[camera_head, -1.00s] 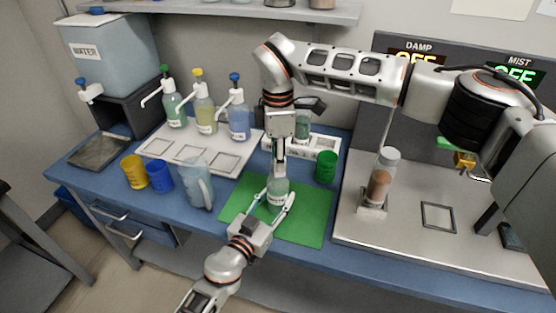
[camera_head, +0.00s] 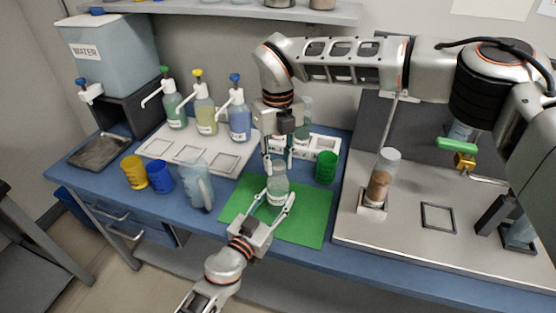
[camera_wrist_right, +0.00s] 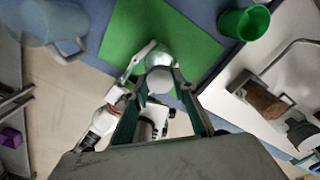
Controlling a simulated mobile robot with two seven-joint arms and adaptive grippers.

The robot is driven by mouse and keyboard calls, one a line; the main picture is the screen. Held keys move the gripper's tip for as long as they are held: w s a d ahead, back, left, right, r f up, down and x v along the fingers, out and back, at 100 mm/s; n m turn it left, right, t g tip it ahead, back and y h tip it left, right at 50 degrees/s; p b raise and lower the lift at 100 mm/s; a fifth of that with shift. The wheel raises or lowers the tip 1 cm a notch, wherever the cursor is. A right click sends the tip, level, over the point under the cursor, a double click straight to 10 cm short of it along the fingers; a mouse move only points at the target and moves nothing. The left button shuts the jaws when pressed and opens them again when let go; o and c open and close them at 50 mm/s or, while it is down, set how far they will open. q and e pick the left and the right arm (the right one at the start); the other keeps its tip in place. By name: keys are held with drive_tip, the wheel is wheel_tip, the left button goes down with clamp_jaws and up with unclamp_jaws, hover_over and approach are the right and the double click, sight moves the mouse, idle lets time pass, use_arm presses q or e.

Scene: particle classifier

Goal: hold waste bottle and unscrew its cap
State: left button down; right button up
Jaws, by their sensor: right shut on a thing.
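The waste bottle (camera_head: 277,191), clear with a white label, stands upright over the green mat (camera_head: 305,231). My left gripper (camera_head: 279,197) comes from the front with one finger on each side of the bottle's body and is shut on it. My right gripper (camera_head: 277,168) points down from above, shut on the cap at the bottle's top. In the head view the fingers largely hide the cap. In the right wrist view the white cap (camera_wrist_right: 160,79) shows between the fingers, with the bottle's clear shoulder (camera_wrist_right: 166,52) beyond it. I cannot tell whether the cap is loose.
A green cup (camera_head: 326,167) stands right of the bottle, and a clear jug (camera_head: 197,185) to the left. Blue (camera_head: 160,177) and yellow (camera_head: 134,172) cups stand farther left. Pump bottles stand on a white tray (camera_head: 222,159). A metal platform (camera_head: 410,239) holding a brown-filled jar (camera_head: 379,184) is at right.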

use_arm(q)
drive_tip(key=shift+f, duration=0.1)
use_arm(e)
drive_tip(key=n, duration=0.5)
drive_tip(key=shift+n, duration=0.3)
drive_tip(key=n, duration=1)
drive_tip(key=shift+n, duration=0.3)
drive_tip(key=n, duration=0.6)
drive_tip(key=shift+n, duration=0.4)
drive_tip(key=shift+r, duration=0.2)
drive_tip(key=shift+r, duration=1)
